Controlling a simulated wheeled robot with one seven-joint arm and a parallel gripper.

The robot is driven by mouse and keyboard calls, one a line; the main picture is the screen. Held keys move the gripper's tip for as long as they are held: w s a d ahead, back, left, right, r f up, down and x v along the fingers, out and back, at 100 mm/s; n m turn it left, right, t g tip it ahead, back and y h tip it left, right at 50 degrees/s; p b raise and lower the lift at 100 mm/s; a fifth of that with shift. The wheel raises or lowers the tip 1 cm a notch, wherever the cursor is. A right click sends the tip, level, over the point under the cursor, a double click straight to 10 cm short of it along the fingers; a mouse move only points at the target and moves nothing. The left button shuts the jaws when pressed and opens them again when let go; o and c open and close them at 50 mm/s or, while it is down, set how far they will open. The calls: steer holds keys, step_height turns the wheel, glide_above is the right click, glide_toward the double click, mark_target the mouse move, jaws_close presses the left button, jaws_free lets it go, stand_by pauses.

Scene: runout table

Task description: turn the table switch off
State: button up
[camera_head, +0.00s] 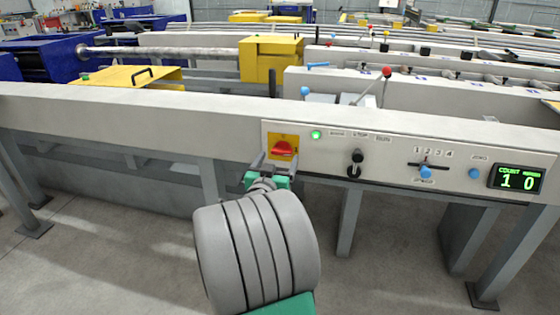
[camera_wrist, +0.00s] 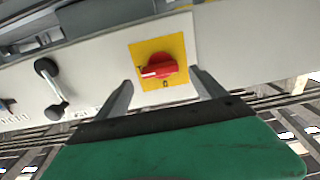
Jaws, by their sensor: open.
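The table switch is a red rotary knob (camera_head: 283,148) on a yellow plate, set in the front panel of the runout table (camera_head: 150,110). In the wrist view the red knob (camera_wrist: 158,67) lies about level, its white mark at the left end near a small dark mark; another mark is below it on the plate. My gripper (camera_head: 276,166) is open in front of the switch. In the wrist view my gripper (camera_wrist: 161,77) has one finger on each side of the knob, apart from it. Whether the fingertips reach knob depth I cannot tell.
A green lamp (camera_head: 316,135) glows right of the switch. Further right are a black lever (camera_head: 356,160), a blue-knobbed selector (camera_head: 426,172), a blue button (camera_head: 474,173) and a counter display (camera_head: 517,179) reading 1 0. The floor in front of the table is clear.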

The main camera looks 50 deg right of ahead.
mark_target(281, 153)
steer(key=shift+x, duration=1.55)
steer(key=shift+c, duration=0.3)
steer(key=c, duration=1.3)
